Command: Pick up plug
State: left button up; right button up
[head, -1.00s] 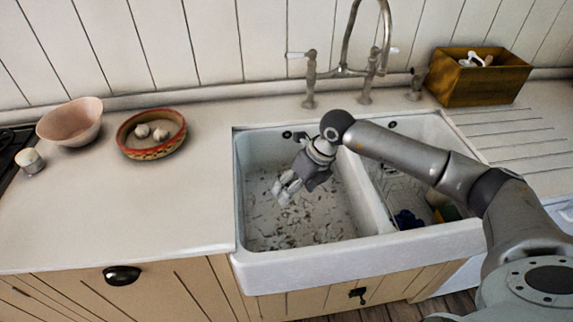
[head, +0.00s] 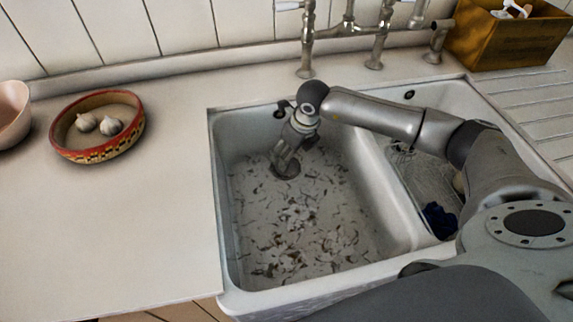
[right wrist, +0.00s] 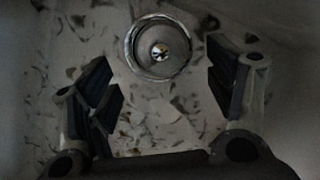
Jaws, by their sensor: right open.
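A round metal piece with a shiny centre (right wrist: 158,48), apparently the plug in its drain ring, lies on the floor of the left sink basin. In the head view the dark round drain area (head: 286,168) is partly hidden by my right gripper (head: 284,156). My right gripper is open, pointing down into the basin. In the right wrist view its dark fingers (right wrist: 163,82) stand apart, left and right, with the round piece beyond and between them. Nothing is held. I cannot tell the exact height above it. My left gripper is not in view.
The sink's left basin (head: 229,232) has walls close to my gripper and dark flecks on its floor. The right basin holds a dark blue item (head: 438,220). Taps (head: 376,42) stand behind. A bowl with garlic (head: 74,148) and a wooden box (head: 505,40) stand on the counter.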

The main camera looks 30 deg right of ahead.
jog(key=p+x, duration=0.1)
jog(key=x, duration=0.5)
jog(key=shift+s, duration=0.15)
jog(key=shift+d, duration=0.1)
jog(key=shift+r, duration=0.1)
jog(key=shift+c, duration=0.3)
jog(key=c, duration=1)
